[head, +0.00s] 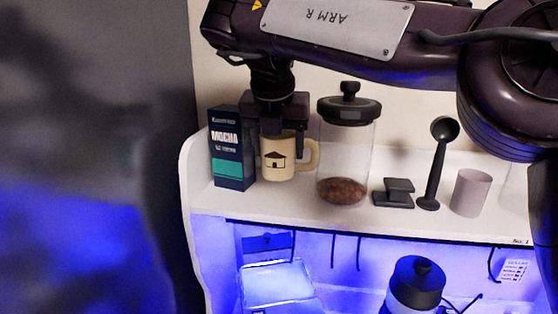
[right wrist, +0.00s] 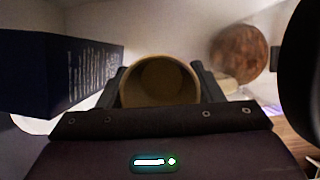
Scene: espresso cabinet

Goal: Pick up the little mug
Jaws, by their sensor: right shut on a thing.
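The little mug (head: 277,158) is cream-coloured with a dark house print and a handle on its right side. It stands upright at the white top shelf, between a dark box and a glass jar; I cannot tell whether its base touches the shelf. My right gripper (head: 281,140) comes down from above and is shut on the mug, with a finger on either side. In the right wrist view the mug's round open rim (right wrist: 160,82) shows between the two fingers (right wrist: 160,95). My left gripper is not in view.
The dark mocha box (head: 231,150) stands close on the left. The lidded glass jar (head: 346,150) with brown contents is close on the right. A blue-lit compartment lies below.

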